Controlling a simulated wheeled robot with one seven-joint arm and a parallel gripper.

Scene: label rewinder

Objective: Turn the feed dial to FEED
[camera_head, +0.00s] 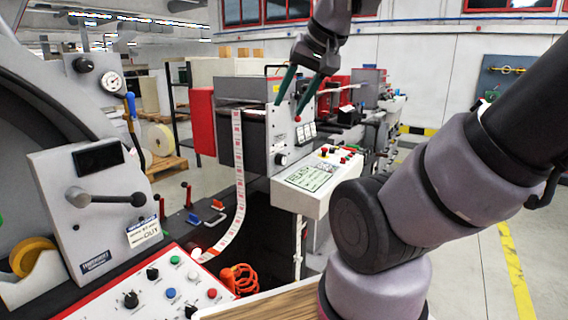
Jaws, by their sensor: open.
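My gripper (290,109) hangs from the upper middle, its two dark green fingers apart and pointing down, with nothing seen between them. It is in front of or above a pale upright machine panel (291,128). A small black knob (281,159) sits low on this panel, below the fingertips and apart from them.
My arm covers much of the right side.

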